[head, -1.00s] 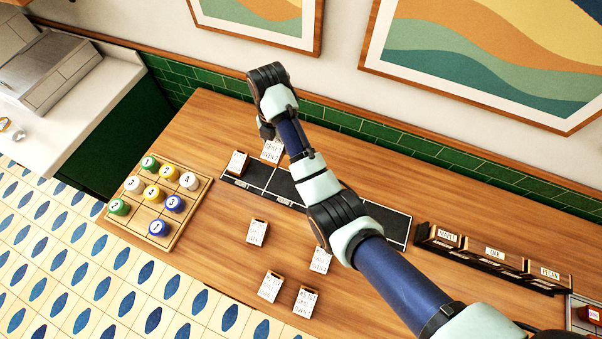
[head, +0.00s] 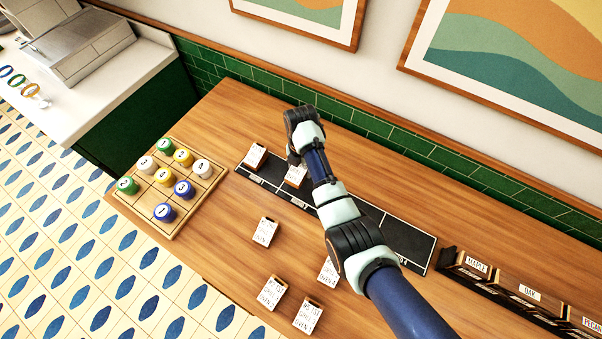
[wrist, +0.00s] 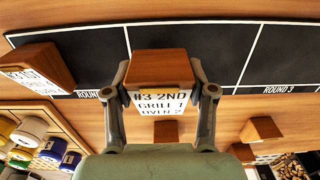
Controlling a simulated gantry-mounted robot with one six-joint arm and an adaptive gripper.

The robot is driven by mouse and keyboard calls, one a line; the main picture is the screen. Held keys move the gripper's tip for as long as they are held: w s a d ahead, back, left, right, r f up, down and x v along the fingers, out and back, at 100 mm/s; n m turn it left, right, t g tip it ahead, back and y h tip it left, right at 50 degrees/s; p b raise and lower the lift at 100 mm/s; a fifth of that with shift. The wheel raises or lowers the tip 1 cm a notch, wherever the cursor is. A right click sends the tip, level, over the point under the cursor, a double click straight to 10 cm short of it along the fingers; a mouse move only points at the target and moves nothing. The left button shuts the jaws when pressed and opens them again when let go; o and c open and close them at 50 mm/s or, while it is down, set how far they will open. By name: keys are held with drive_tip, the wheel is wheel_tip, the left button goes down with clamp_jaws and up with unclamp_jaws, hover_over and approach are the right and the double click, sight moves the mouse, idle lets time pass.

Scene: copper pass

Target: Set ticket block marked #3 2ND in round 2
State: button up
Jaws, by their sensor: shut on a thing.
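The ticket block marked #3 2ND, GRILL 1, OVEN 2 (wrist: 160,100) is wooden with a white face. My gripper (wrist: 160,92) is shut on it, one finger at each side. In the head view the block (head: 296,175) is at the second panel of the black strip (head: 405,240), right of the first panel. In the wrist view the strip (wrist: 190,50) shows labels ROUND 1 at left and ROUND 3 at right; the label between them is hidden behind the block. I cannot tell whether the block touches the strip. My gripper (head: 293,160) is partly hidden by the arm.
Another ticket block (head: 255,156) stands in the ROUND 1 panel. Several loose blocks, one a ticket block (head: 265,231), stand on the counter in front. A wooden board (head: 185,221) with numbered pucks is at left, a labelled rack (head: 530,296) at right. The right panels are bare.

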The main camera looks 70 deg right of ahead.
sight(301, 173)
drive_tip(key=shift+f+b, duration=0.35)
drive_tip(key=shift+f, duration=1.6)
drive_tip(key=shift+f, duration=0.2)
drive_tip(key=o, duration=1.2)
drive_tip(key=shift+o, duration=0.2)
wheel_tip(301, 173, up, 12)
drive_tip(key=shift+r+p, duration=0.25)
drive_tip(key=shift+p, duration=0.85)
drive_tip(key=shift+a, duration=0.1)
